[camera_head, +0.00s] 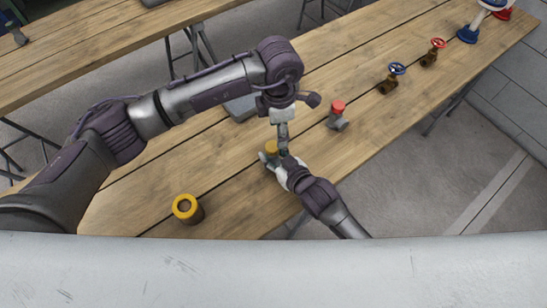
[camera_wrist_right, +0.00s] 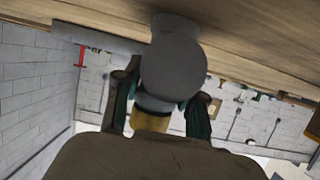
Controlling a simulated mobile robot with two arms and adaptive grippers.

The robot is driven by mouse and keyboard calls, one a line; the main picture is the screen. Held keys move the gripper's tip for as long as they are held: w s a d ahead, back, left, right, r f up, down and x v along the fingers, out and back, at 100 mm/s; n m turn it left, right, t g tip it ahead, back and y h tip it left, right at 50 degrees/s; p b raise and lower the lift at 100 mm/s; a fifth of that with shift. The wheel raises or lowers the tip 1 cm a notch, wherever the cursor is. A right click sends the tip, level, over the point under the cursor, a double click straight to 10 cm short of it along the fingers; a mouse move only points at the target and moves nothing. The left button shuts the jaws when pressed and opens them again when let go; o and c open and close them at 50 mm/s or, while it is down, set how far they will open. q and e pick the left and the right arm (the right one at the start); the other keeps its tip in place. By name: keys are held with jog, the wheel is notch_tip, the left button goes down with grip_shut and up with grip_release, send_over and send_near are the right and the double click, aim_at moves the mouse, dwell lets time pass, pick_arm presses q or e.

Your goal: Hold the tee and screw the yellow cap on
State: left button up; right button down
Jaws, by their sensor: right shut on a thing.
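The grey tee (camera_head: 264,157) is near the middle of the bench in the head view, partly hidden by my right gripper. The yellow cap (camera_head: 271,147) is at the top of the tee. My right gripper (camera_head: 279,166) is shut on the tee from the near side. In the right wrist view the grey tee (camera_wrist_right: 172,70) sits between the fingers (camera_wrist_right: 163,105), with the yellow cap (camera_wrist_right: 150,122) at its lower end there. My left gripper (camera_head: 283,143) points down right over the cap; its fingertips are too small to tell whether they grip it.
A larger yellow-topped piece (camera_head: 187,208) stands at the front left. A red-capped grey fitting (camera_head: 338,116), a blue-wheeled valve (camera_head: 391,78) and a red-wheeled valve (camera_head: 433,52) stand to the right. A grey box (camera_head: 240,108) is partly behind my left arm. Bare bench (camera_head: 130,195) shows at left.

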aim_at(272, 146)
pick_arm(q)
jog(key=n, duration=0.4)
jog(key=shift+w+a+r+n, duration=0.1)
jog(key=shift+a+n, duration=0.2)
jog(key=shift+a, duration=0.05)
jog(key=n, duration=0.2)
jog(key=a+n, duration=0.1)
jog(key=n, duration=0.1)
jog(key=shift+w+r, duration=0.1)
jog(key=shift+d, duration=0.1)
jog(key=shift+f, duration=4.05)
grip_shut()
jog(key=shift+m, duration=0.7)
jog(key=shift+o, duration=0.4)
grip_release()
